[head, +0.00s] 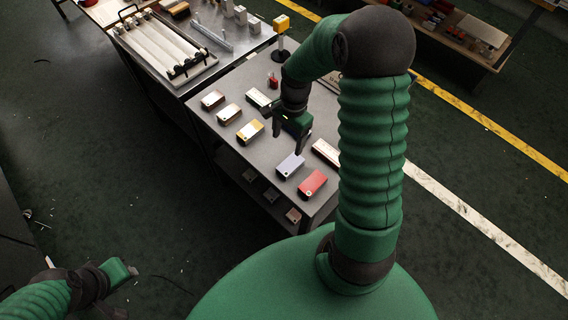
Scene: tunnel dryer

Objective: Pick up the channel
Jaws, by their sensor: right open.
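I cannot tell for sure which piece is the channel. A long grey rail (211,37) on the far metal table looks most like one, and a long pale piece (326,152) lies on the near table, partly hidden by my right arm. My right gripper (288,142) points down over the near table, open, with its two dark fingers apart and nothing visible between them. It is just above a lilac block (290,165); whether it touches anything is unclear. My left gripper (126,271) is low at the bottom left, away from the tables; its jaws are not clear.
The near grey table (240,140) holds several small boxes, including a red one (312,183) at its front corner, and a yellow-topped stand (281,38) at the back. A rack of white rollers (165,50) is on the far table. Dark floor at left is mostly clear.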

